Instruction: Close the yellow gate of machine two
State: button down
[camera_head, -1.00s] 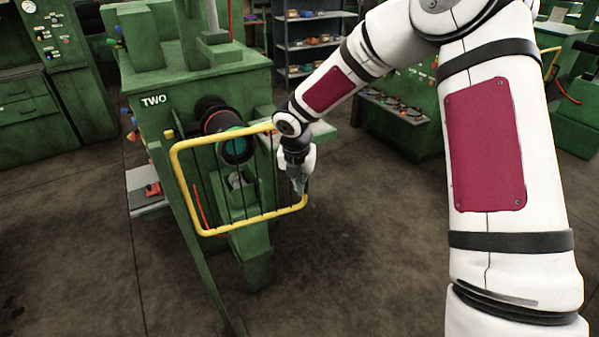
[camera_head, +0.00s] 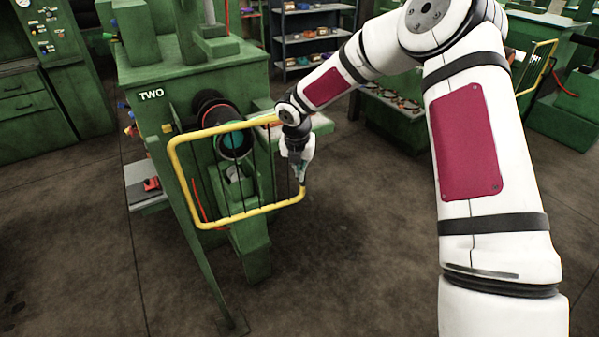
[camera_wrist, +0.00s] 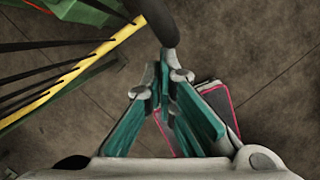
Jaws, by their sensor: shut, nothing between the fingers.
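The yellow gate (camera_head: 249,215) is a yellow tube frame with thin dark bars, on a green post at the front left of machine two (camera_head: 190,75), marked "TWO". It stands out in front of the round dark chuck, which shows through the bars. My gripper (camera_head: 301,178) points down at the gate's free right end. In the wrist view my gripper (camera_wrist: 168,75) has its teal-padded fingers together with nothing held. The yellow gate bar (camera_wrist: 75,72) runs diagonally at left, and a dark rounded piece (camera_wrist: 155,18) lies at its end, close by the fingertips. Contact cannot be told.
Shelves with parts (camera_head: 305,35) stand behind. A grey tray with a red item (camera_head: 150,185) is left of the post. The floor in front and right is clear.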

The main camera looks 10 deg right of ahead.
jog(key=w+b, duration=0.4)
jog(key=w, duration=0.1)
jog(key=shift+w, duration=0.25)
